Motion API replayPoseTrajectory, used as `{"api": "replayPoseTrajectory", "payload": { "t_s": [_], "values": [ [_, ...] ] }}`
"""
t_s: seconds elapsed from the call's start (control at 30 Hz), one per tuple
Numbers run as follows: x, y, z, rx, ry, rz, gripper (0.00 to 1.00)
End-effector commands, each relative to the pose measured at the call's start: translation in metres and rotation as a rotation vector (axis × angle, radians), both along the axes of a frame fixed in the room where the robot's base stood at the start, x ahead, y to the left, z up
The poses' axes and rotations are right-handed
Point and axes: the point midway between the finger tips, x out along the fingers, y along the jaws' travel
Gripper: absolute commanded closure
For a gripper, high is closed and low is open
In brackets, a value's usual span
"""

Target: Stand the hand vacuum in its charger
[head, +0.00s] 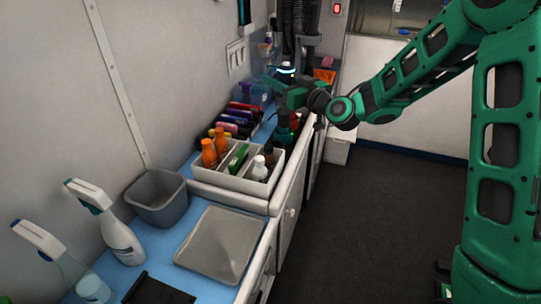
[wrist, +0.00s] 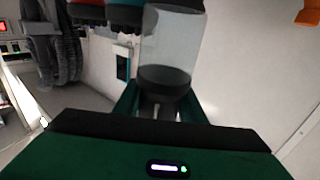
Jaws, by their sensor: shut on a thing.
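My gripper (head: 278,88) is above the far end of the blue counter, near the wall. In the wrist view its two green fingers (wrist: 157,108) are shut on a clear cylinder with a dark base, which looks like part of the hand vacuum (wrist: 170,45). In the head view a dark top with a glowing white-blue ring, seemingly the hand vacuum (head: 286,69), shows just above my gripper. My gripper hides its lower part, so I cannot tell whether it touches anything below. I cannot make out the charger with certainty.
A divided caddy (head: 231,183) with bottles stands nearer on the counter. A grey bin (head: 157,198), a tray (head: 221,243) and spray bottles (head: 119,235) are in front. The floor is clear.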

Motion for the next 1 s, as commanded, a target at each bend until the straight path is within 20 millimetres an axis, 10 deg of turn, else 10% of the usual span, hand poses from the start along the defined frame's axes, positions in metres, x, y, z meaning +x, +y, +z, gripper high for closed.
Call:
{"api": "replayPoseTrajectory", "payload": {
  "t_s": [0.2,1.0],
  "values": [
    [-0.013,0.032,-0.011,-0.001,-0.002,0.031,1.00],
    [-0.014,0.034,-0.098,0.000,0.001,0.034,1.00]
  ]
}}
